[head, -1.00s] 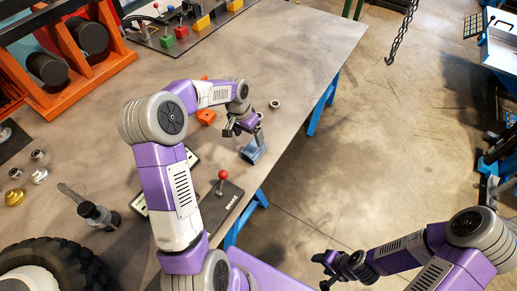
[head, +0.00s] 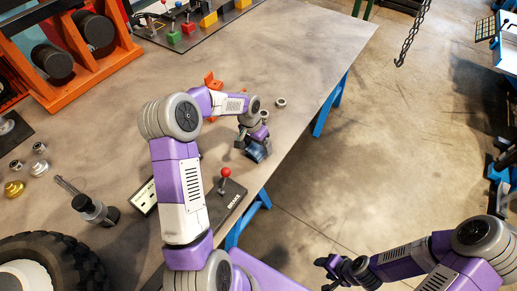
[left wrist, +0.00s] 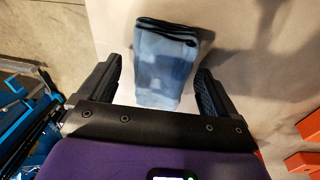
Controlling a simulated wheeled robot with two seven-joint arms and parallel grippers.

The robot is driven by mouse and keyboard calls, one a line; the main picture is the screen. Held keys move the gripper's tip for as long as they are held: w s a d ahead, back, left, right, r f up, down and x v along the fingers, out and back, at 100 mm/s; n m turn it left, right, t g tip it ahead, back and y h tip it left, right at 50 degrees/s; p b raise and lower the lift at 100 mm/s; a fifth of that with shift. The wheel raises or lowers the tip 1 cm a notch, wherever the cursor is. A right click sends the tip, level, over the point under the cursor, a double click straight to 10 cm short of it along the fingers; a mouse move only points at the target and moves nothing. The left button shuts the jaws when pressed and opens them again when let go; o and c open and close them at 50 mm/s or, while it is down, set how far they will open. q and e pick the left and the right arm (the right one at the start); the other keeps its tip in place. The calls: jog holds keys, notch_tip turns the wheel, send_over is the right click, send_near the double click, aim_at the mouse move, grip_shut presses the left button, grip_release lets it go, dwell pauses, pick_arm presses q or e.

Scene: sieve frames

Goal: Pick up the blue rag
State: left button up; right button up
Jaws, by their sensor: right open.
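The blue rag (head: 258,151) lies folded on the workbench near its right edge in the head view, partly hidden by my left gripper (head: 254,146). In the left wrist view the rag (left wrist: 166,62) sits between the two fingers of my left gripper (left wrist: 158,88). The fingers are spread, one on each side, with a gap between each finger and the cloth. My right gripper (head: 333,270) is open and empty over the floor, right of the bench, at the bottom of the head view.
A lever box with a red knob (head: 225,172) stands near the bench edge. An orange part (head: 212,82) and a small metal ring (head: 281,102) lie beyond the left gripper. An orange rack (head: 75,55) is at upper left. The bench's far right is clear.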

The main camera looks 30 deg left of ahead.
pick_arm(q)
jog(key=c, duration=1)
jog(key=shift+r, duration=0.1)
jog(key=shift+c, duration=0.2)
notch_tip(320, 180, up, 10)
jog(key=p, duration=0.2)
jog(key=shift+p, duration=0.3)
